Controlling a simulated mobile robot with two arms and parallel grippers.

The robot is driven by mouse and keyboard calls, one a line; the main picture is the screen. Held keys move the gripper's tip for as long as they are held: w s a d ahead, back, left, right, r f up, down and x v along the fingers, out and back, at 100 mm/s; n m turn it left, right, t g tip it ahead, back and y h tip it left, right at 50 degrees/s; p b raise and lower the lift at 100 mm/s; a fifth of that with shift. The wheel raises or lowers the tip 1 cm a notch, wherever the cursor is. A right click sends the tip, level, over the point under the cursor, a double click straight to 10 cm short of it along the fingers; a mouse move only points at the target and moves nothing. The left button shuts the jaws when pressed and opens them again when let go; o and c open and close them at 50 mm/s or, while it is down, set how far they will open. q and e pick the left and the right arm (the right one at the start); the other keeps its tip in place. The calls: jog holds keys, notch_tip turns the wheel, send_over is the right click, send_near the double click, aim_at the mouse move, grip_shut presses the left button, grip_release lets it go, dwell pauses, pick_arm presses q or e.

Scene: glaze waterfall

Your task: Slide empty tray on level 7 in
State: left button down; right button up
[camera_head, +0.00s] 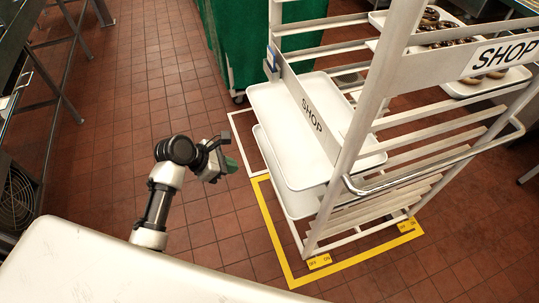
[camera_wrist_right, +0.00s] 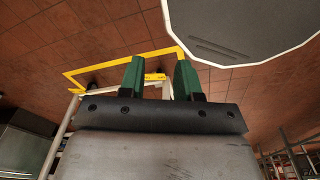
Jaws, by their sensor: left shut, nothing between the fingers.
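A white rack (camera_head: 350,150) with a SHOP sign stands on the right in the head view. An empty white tray (camera_head: 272,97) juts out of its left side. A second pale tray (camera_head: 263,142) shows its edge just below, also jutting out. I cannot tell which is level 7.
Trays of doughnuts (camera_head: 440,35) sit on the rack's upper right. A green cart (camera_head: 235,50) stands behind. Yellow floor tape (camera_head: 275,235) frames the rack's base. The tiled floor left of the rack is clear. A metal frame (camera_head: 45,80) stands at far left.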

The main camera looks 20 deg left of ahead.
pick_arm(q)
jog(key=w+d+f+p, duration=0.1)
jog(key=w+d+f, duration=0.3)
jog(key=d, duration=0.5)
jog(key=shift+w+d+f, duration=0.25)
jog(key=shift+w+f, duration=0.05)
jog(key=shift+w, duration=0.8)
